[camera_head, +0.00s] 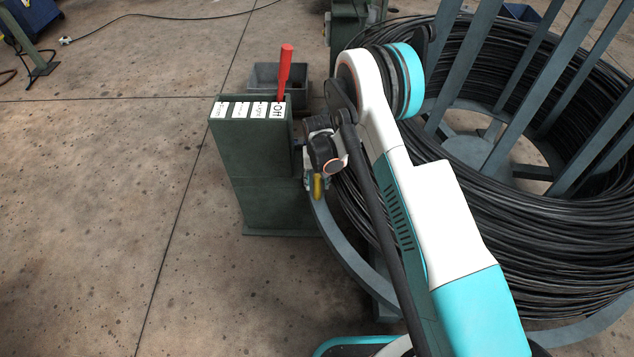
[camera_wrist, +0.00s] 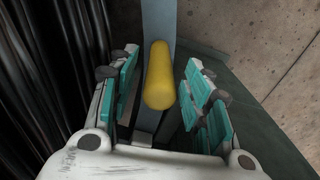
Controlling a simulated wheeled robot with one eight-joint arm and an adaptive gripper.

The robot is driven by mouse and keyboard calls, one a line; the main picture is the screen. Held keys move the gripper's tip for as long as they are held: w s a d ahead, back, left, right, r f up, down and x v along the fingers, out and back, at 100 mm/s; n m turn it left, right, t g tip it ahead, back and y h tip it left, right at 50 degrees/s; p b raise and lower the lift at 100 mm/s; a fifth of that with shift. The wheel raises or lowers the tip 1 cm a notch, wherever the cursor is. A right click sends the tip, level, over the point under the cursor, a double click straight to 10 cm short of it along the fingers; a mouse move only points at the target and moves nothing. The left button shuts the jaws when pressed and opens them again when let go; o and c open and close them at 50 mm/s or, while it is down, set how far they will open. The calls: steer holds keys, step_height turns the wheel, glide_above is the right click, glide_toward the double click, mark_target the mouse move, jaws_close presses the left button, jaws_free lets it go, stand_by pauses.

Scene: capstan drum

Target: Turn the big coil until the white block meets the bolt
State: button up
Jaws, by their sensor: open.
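The big coil (camera_head: 500,240) of black wire sits around a blue-grey frame of upright bars (camera_head: 530,90) on the right of the head view. Its strands also fill the left of the wrist view (camera_wrist: 40,70). My gripper (camera_head: 318,172) is at the coil's left side, partly hidden by my arm. In the wrist view, my gripper (camera_wrist: 160,90) is open, with teal-padded fingers on both sides of a yellow cylinder (camera_wrist: 159,75). I cannot tell whether the cylinder is touched. It also shows in the head view (camera_head: 318,187). I cannot make out the white block or the bolt.
A green pedestal (camera_head: 258,170) with white labels and a red lever (camera_head: 285,70) stands just left of my gripper. A grey bin (camera_head: 265,78) is behind it. A curved blue-grey rail (camera_head: 345,248) runs below the coil.

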steer(key=shift+f, duration=0.1)
steer(key=shift+c, duration=0.6)
jaws_close()
steer(key=shift+w+a, duration=0.1)
steer(key=shift+w, duration=0.4)
steer(key=shift+o, duration=0.6)
jaws_free()
step_height(320, 180, up, 12)
